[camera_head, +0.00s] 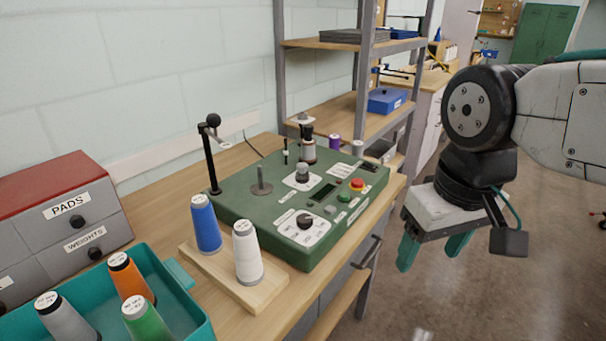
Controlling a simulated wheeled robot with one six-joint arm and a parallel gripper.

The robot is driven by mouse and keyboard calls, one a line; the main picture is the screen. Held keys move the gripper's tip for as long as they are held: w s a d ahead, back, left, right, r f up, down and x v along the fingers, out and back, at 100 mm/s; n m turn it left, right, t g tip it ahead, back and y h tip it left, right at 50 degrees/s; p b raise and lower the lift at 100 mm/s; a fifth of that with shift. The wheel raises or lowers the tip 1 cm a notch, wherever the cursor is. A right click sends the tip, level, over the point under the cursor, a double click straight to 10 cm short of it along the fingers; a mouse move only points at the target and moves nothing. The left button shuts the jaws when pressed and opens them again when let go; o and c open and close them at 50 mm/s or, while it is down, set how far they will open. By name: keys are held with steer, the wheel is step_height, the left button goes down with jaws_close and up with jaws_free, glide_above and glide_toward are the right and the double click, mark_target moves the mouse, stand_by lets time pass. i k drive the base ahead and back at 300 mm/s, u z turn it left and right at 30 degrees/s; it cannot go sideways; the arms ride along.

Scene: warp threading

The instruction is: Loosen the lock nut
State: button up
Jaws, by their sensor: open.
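A green machine box (260,225) sits on the wooden bench. A grey knob (302,173) stands on a white label plate on its top. Behind it is an upright fitting (308,140) with a pale cap and dark middle. A grey disc with a short pin (262,185) is at the left of the top. I cannot tell for sure which part is the lock nut. My gripper (429,261) hangs to the right of the machine, past the bench edge, over the floor. Its two teal fingers point down, apart and empty, touching nothing.
A blue cone (206,224) and white cone (247,252) stand on a wooden block before the machine. A teal tray (180,283) holds more cones. A black post (210,160) rises at the machine's left. A red emergency button (357,184) is near its right edge. Shelves stand behind.

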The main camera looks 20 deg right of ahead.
mark_target(302, 116)
steer(key=u, duration=0.1)
steer(key=k, duration=1)
steer(key=z, duration=1.15)
steer(key=i, duration=1.45)
steer(key=u, duration=0.85)
steer(key=i, duration=0.7)
steer(key=u, duration=0.7)
